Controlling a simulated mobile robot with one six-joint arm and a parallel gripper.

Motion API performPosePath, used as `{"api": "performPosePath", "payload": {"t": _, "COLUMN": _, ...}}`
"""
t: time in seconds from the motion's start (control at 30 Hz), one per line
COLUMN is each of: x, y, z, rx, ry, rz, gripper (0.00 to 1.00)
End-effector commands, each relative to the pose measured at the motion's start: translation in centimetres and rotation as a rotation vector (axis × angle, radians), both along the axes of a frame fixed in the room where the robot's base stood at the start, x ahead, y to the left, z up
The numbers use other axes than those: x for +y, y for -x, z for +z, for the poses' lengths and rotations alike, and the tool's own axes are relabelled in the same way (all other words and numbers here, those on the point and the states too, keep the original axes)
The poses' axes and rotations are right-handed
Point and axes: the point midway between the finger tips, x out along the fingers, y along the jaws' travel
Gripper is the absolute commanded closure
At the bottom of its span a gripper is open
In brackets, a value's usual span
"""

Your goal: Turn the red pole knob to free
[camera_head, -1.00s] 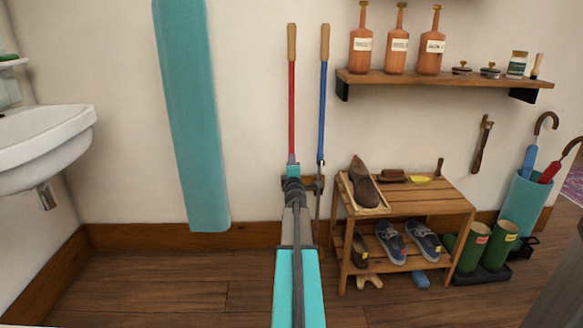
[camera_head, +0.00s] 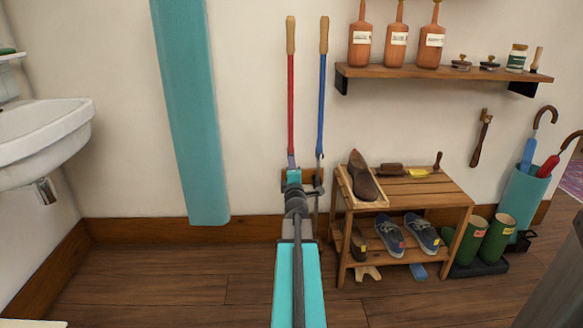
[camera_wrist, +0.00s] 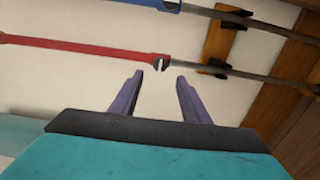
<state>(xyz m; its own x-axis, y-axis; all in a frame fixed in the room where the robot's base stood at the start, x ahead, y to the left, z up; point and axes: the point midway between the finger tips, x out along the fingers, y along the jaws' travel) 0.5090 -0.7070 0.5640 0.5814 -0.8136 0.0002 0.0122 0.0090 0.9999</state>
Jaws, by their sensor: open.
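The red pole (camera_head: 291,105) stands upright against the wall, with a wooden grip on top. In the wrist view the red pole (camera_wrist: 90,48) runs across the picture and ends in a collar with a small pale and dark part, which may be the knob (camera_wrist: 164,63). A grey shaft continues beyond it. My gripper (camera_wrist: 160,78) is open and empty. Its two purple fingers point at the collar, one to each side of it in the picture, with no clear contact. In the head view my arm hides the pole's lower part.
A blue pole (camera_head: 323,90) stands close to the right of the red one. A wooden wall bracket with dark clips (camera_wrist: 220,38) holds the shafts. A shoe rack (camera_head: 430,190) stands right, below a bottle shelf (camera_head: 440,78). A sink (camera_head: 45,135) is at left.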

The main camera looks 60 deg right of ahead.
Motion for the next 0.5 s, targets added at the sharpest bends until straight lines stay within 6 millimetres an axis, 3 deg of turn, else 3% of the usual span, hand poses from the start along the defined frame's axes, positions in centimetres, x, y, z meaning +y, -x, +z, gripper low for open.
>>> {"api": "performPosePath", "payload": {"t": 0.5, "x": 3.8, "y": 2.7, "z": 0.0, "rx": 0.001, "ry": 0.001, "rz": 0.000, "gripper": 0.58}}
